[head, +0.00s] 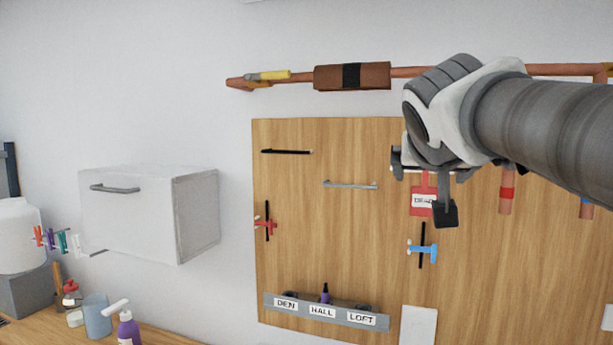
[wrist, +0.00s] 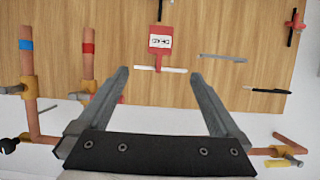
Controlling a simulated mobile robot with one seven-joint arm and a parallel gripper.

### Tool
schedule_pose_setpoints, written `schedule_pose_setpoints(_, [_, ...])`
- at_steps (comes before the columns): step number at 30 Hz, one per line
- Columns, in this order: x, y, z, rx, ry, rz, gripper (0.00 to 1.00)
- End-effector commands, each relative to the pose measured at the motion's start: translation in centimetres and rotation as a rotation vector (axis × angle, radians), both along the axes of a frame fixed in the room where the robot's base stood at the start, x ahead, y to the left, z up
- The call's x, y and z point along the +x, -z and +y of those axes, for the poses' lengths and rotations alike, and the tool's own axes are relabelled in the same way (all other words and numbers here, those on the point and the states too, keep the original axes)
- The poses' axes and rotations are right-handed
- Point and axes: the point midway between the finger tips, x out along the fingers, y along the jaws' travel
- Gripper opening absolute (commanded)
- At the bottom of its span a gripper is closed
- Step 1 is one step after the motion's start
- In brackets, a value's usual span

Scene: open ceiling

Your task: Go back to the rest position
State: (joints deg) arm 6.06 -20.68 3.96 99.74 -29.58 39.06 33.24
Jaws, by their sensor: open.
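My gripper (head: 425,190) is raised in front of the right part of the wooden wall board (head: 345,255) in the head view. In the wrist view my gripper (wrist: 165,85) shows two grey fingers spread wide apart. Nothing is held between them. A red tag with a white label (wrist: 161,42) and a white bar (wrist: 160,69) show beyond the fingertips, on the board. The same red tag (head: 421,200) is partly hidden behind my gripper in the head view. I cannot tell how far the fingertips are from the board.
A copper pipe (head: 300,76) with a brown wrap runs above the board. A white cabinet (head: 150,210) hangs at left. A grey labelled rack (head: 325,310) is low on the board. Bottles and a blue cup (head: 97,317) stand on the counter (head: 60,330). Vertical pipes (wrist: 88,65) are near the fingers.

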Motion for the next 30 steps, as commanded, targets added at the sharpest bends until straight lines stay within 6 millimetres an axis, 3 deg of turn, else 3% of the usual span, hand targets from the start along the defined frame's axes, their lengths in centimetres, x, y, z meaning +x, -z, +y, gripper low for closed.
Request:
schedule_pose_setpoints(2, [-0.6, 0.6, 0.2, 0.001, -0.005, 0.017, 1.00])
schedule_pose_setpoints(5, [-2.1, 3.3, 0.8, 0.006, -0.027, 0.082, 1.00])
schedule_pose_setpoints(8, [-4.7, 8.2, 1.8, 0.021, -0.072, 0.194, 1.00])
schedule_pose_setpoints(15, [-13.3, 21.6, 5.1, 0.078, -0.237, 0.496, 1.00])
schedule_pose_setpoints(18, [-16.3, 25.6, 6.4, 0.103, -0.302, 0.583, 1.00])
schedule_pose_setpoints(21, [-18.5, 28.3, 7.3, 0.123, -0.348, 0.641, 1.00])
schedule_pose_setpoints(24, [-19.6, 29.6, 7.8, 0.133, -0.375, 0.669, 1.00])
schedule_pose_setpoints(30, [-19.9, 30.0, 7.9, 0.135, -0.383, 0.678, 1.00])
